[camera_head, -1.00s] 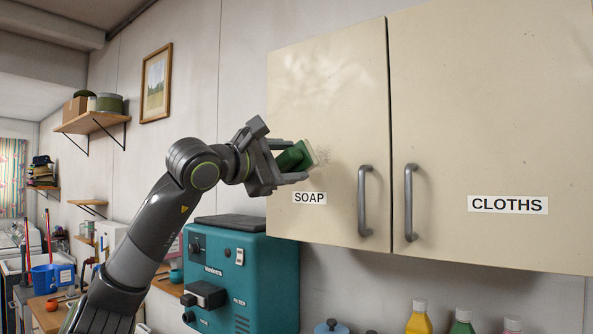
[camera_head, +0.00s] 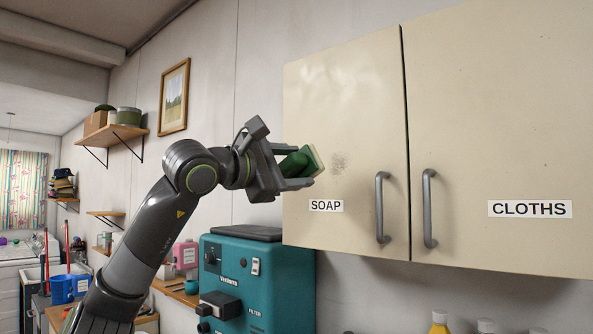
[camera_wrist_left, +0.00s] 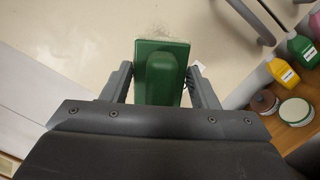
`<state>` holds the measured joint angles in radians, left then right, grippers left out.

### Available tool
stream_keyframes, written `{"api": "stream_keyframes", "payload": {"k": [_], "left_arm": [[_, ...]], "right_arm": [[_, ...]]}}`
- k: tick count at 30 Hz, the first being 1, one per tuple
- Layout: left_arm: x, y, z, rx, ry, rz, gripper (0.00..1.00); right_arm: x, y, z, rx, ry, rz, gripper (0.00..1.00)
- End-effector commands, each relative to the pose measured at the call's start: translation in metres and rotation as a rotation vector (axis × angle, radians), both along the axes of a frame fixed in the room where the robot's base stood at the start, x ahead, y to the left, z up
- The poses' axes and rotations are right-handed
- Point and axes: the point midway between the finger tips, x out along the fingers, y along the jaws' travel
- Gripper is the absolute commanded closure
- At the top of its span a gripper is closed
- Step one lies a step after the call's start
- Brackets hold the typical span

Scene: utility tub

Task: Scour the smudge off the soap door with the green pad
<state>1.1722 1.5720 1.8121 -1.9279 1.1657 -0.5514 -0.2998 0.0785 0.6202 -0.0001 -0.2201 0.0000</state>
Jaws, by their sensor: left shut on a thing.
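The cream soap door (camera_head: 345,110) carries a SOAP label and a grey speckled smudge (camera_head: 338,162) above that label. My left gripper (camera_head: 303,166) is shut on the green pad (camera_head: 296,163), whose pale face points at the door just left of the smudge. In the left wrist view the green pad (camera_wrist_left: 160,78) sits between the two fingers, and the smudge (camera_wrist_left: 168,29) shows just beyond its pale edge. I cannot tell whether the pad touches the door. My right gripper is not in view.
The soap door's handle (camera_head: 381,208) and the CLOTHS door (camera_head: 500,110) lie to the right. A teal machine (camera_head: 255,285) stands below the cabinet. Bottles (camera_wrist_left: 283,70) and round tins (camera_wrist_left: 295,111) stand on a surface below. A wall shelf (camera_head: 115,135) is at the left.

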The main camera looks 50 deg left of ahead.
Motion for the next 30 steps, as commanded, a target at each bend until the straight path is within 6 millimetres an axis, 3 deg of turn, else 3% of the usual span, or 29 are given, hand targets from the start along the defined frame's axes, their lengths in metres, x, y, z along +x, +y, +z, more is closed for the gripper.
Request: {"api": "stream_keyframes", "payload": {"k": [14,30], "left_arm": [[0.006,0.001,0.001,-0.001,0.001,-0.001,0.64],[0.060,0.007,0.003,-0.002,0.003,-0.002,0.64]], "right_arm": [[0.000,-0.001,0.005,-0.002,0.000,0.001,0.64],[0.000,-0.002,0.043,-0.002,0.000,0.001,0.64]]}}
